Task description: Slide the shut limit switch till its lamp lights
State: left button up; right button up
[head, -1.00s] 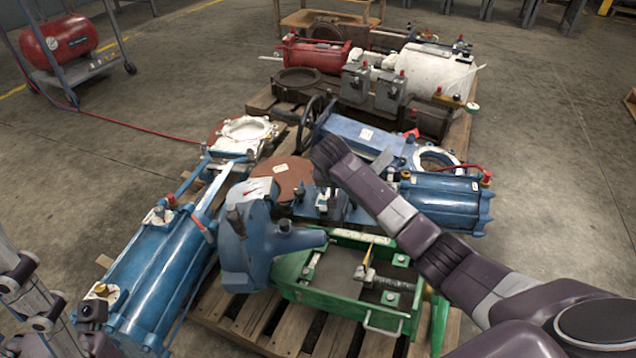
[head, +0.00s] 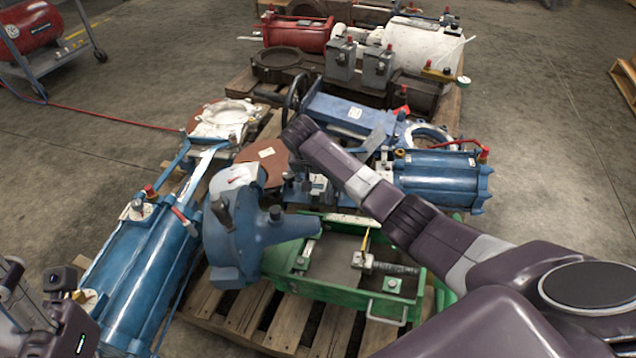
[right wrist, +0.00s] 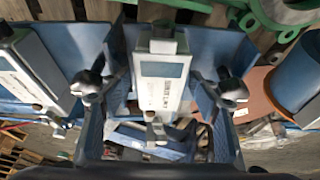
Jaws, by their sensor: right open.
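In the right wrist view a grey box-shaped limit switch (right wrist: 163,72), with a dull blue window and a white label, stands on a blue bracket between my fingers. I cannot make out a lit lamp. A second, similar switch (right wrist: 30,75) is to its left. My right gripper (right wrist: 160,89) is open, one finger on each side of the middle switch; I see no clear contact. In the head view the fingers are mostly hidden beyond my right arm, near small grey fittings on the blue valve assembly. My left gripper (head: 68,322) is partly in view at the lower left, its fingers unclear.
A blue cylinder (head: 150,265) lies at the left, a blue valve body (head: 232,235) beside a green frame (head: 340,298) in front. Another blue cylinder (head: 440,182) is at the right. All crowd a wooden pallet (head: 240,318). Bare floor lies right.

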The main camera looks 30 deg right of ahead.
jog(key=shift+c, duration=0.7)
grip_shut()
jog(key=shift+s+d+r+p, duration=0.1)
jog(key=shift+r+p, duration=0.15)
jog(key=shift+p, duration=0.75)
jog(key=shift+s+d+f+p, duration=0.1)
jog(key=shift+s+d+p, duration=0.05)
jog(key=shift+p, duration=0.45)
jog(key=shift+d+f, duration=0.15)
jog(key=shift+o, duration=0.7)
grip_release()
jog(key=shift+v, duration=4.05)
